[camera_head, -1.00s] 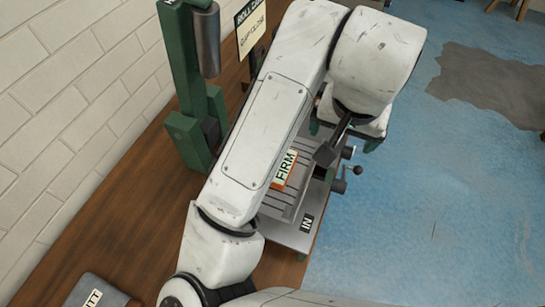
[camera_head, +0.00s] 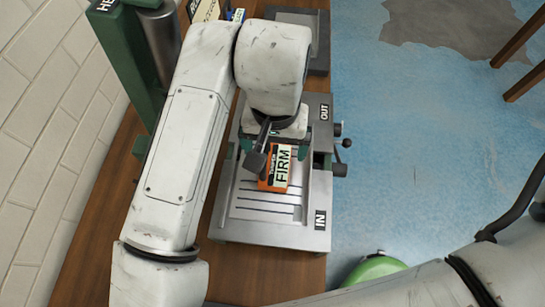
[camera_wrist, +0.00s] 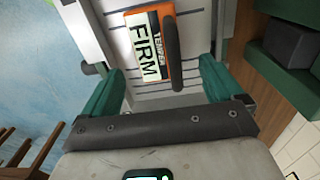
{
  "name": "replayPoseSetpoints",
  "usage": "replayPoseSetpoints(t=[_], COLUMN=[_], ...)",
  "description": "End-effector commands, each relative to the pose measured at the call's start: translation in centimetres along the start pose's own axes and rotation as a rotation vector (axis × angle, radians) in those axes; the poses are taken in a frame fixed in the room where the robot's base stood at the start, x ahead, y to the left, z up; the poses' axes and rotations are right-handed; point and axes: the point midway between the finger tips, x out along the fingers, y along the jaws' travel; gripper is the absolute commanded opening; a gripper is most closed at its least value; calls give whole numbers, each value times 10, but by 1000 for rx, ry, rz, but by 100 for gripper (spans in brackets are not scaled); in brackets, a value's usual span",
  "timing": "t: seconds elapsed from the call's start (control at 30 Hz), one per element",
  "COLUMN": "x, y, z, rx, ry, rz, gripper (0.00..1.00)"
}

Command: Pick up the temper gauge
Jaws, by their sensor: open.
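The temper gauge is an orange block (camera_head: 267,184) with a pale FIRM label, lying on a grey slotted machine bed (camera_head: 222,229) between its IN and OUT labels. In the wrist view the gauge (camera_wrist: 133,20) is at top centre, with a dark bar along its right part. My gripper (camera_head: 275,150) is over the far part of the bed, at the gauge's far side. In the wrist view my gripper (camera_wrist: 162,67) is open, its green fingers apart with nothing held between them. The gauge lies just beyond the fingertips in that view. My arm hides part of the bed.
A green post machine (camera_head: 128,50) stands left of the bed by the brick wall (camera_head: 45,130). Small knobs (camera_head: 343,143) stick out from the bed's right side. A grey block (camera_head: 317,55) sits behind. Blue floor lies right, with wooden legs (camera_head: 515,60).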

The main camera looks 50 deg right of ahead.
Motion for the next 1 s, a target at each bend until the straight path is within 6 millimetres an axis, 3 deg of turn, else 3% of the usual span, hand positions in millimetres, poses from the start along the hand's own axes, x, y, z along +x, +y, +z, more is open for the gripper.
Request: replayPoseSetpoints(t=[0.4, 0.7, 1.0], x=[48, 54, 54], y=[2, 2, 2], z=[-2, -3, -3], rx=[-2, 0, 0], ry=[-1, 1, 0], rz=[1, 0, 0], gripper=[94, 94, 67])
